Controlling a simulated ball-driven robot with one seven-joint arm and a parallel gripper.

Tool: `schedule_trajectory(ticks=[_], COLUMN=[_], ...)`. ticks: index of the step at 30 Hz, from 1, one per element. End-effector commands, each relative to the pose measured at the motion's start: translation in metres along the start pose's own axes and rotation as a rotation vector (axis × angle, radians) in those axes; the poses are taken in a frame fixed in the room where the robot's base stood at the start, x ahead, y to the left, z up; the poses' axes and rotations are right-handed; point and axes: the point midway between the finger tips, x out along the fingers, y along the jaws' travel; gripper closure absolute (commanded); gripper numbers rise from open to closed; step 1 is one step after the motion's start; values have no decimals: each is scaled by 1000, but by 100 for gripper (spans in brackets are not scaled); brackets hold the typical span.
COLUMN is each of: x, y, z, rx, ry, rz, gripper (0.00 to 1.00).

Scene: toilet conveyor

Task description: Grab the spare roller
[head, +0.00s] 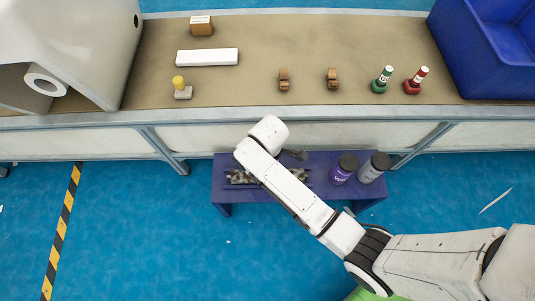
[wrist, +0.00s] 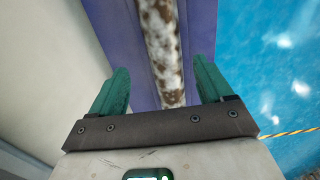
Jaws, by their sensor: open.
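The spare roller (head: 239,177) is a speckled white and brown cylinder lying on the low purple bench (head: 228,206). My arm covers its middle in the head view. In the wrist view the roller (wrist: 161,42) runs from the top edge down between my fingers. My gripper (wrist: 160,78) has two teal fingers spread apart, one on each side of the roller in the picture, with nothing held. The roller sits slightly nearer the right finger. I cannot tell how far above it the fingertips are.
A purple jar (head: 342,172) and a grey jar (head: 375,168) with black lids stand on the bench's right part. The conveyor (head: 340,45) runs behind, with stamps, small blocks and a blue bin (head: 490,60). The blue floor in front is mostly clear.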

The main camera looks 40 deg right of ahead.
Motion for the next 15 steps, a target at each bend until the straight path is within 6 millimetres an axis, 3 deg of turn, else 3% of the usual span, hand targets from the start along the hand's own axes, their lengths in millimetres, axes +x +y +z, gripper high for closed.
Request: schedule_trajectory(ticks=[12,15], x=[50,52], y=[-7,-7], z=[-4,-4], rx=[0,0], ry=[-1,0], rz=[-1,0], gripper=[20,20])
